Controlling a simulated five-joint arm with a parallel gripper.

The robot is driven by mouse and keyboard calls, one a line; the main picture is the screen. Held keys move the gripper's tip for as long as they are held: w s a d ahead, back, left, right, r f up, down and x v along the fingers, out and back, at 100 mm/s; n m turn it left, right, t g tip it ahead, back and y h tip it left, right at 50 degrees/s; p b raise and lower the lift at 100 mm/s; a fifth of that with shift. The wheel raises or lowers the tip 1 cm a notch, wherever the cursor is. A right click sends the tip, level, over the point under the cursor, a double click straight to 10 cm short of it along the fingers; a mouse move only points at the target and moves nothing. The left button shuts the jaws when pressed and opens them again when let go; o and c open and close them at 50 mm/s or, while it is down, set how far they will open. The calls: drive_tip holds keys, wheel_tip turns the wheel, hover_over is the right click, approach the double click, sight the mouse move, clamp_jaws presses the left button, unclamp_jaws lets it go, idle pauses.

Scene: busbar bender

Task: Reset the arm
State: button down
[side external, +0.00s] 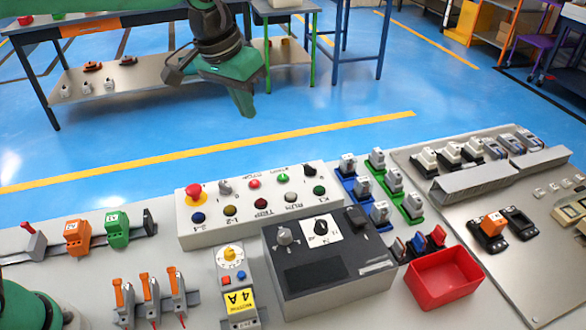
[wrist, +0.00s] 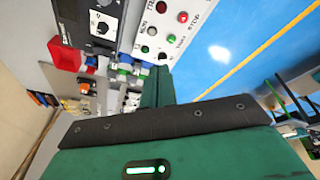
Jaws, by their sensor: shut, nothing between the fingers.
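My gripper (side external: 243,100) hangs at the top of the side view, raised in front of the blue floor and beyond the far edge of the work table. Its green fingers are together and hold nothing. In the wrist view the shut fingers (wrist: 157,88) point toward the white button box (wrist: 160,30). The same button box (side external: 262,203) stands on the table below my gripper in the side view, apart from it.
A grey control box (side external: 325,275) with a rotary knob and a red bin (side external: 443,278) stand on the table. Orange and green modules (side external: 78,236) sit on a rail at left. Several switches and devices fill the right panel (side external: 470,240). Open floor (side external: 330,100) lies behind the table.

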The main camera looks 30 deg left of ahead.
drive_tip(key=s+a+r+n+t, duration=0.1)
drive_tip(key=s+a, duration=1)
drive_tip(key=a, duration=0.1)
drive_tip(key=s+a+f, duration=0.2)
drive_tip(key=s+a, duration=0.1)
drive_tip(key=s, duration=0.2)
drive_tip(key=s+a+f+t+y, duration=0.1)
drive_tip(key=s+a+f, duration=0.2)
drive_tip(key=s, duration=0.3)
drive_tip(key=shift+a+f+n+t, duration=0.2)
drive_tip(key=shift+a+n+t, duration=0.1)
drive_tip(key=shift+n, duration=0.1)
